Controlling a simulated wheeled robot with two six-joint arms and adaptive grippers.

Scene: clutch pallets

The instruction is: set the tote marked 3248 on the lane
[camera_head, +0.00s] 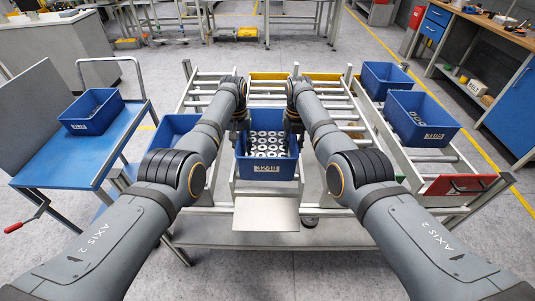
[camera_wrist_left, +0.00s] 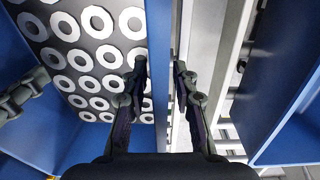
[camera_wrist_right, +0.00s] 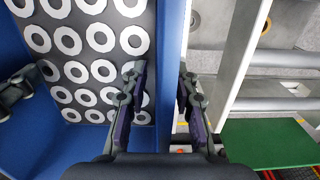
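A blue tote (camera_head: 280,176) stands upright at the middle of the roller rack, with white rings on a dark insert inside. Its front label is too small to read surely. My left gripper (camera_head: 242,124) is at its left wall and my right gripper (camera_head: 293,122) at its right wall. In the left wrist view, the fingers (camera_wrist_left: 160,75) stand apart on either side of the tote's wall. In the right wrist view, the fingers (camera_wrist_right: 160,78) also straddle a wall with a gap. Roller lanes (camera_head: 330,100) run behind and beside the tote; which lane is meant cannot be told.
Two blue totes, one farther (camera_head: 385,80) and one nearer (camera_head: 422,120), stand on the right lane, which has a red end plate (camera_head: 460,184). Another tote (camera_head: 173,128) is partly hidden at left. A blue cart (camera_head: 60,160) carries a tote (camera_head: 91,112).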

